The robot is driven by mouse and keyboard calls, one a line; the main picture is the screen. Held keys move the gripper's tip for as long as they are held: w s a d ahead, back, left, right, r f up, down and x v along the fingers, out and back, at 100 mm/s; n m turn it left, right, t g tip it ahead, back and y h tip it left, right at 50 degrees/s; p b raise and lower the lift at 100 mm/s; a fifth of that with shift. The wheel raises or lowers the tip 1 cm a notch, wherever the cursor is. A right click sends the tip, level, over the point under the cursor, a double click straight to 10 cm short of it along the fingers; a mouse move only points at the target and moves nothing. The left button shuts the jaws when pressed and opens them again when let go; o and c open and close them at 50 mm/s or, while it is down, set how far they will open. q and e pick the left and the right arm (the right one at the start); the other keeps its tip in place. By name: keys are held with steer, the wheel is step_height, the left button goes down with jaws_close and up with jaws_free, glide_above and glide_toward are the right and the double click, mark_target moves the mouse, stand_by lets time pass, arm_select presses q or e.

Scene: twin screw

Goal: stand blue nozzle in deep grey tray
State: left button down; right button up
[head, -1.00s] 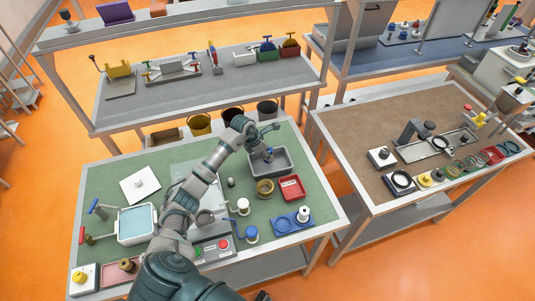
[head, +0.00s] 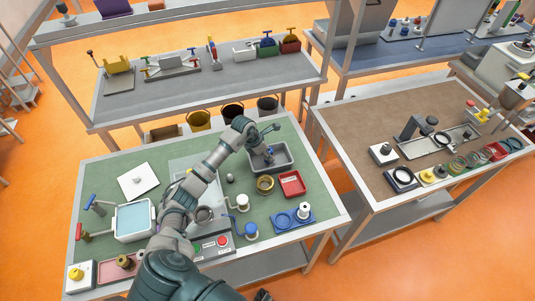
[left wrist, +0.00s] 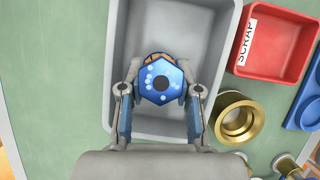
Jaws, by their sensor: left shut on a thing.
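My right gripper is not in view.
A red scrap bin (left wrist: 277,41) and a brass ring (left wrist: 238,117) stand close to the tray's right side in the left wrist view. A blue holder (head: 293,218) sits near the table's right edge. The tray floor around the nozzle looks empty.

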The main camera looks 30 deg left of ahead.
arm_select(q)
steer(key=shift+d+f+b, duration=0.1)
steer(key=shift+f+b, duration=0.3)
steer(key=shift+f, duration=0.25)
steer(key=shift+d, duration=0.1)
stand_by(0.3)
steer(key=shift+d, duration=0.15)
steer(key=shift+c, duration=0.9)
jaws_free()
steer(key=shift+r, duration=0.15)
steer(key=shift+r+p, duration=2.25)
steer(key=shift+r, duration=1.15)
steer(key=shift+f, duration=0.1)
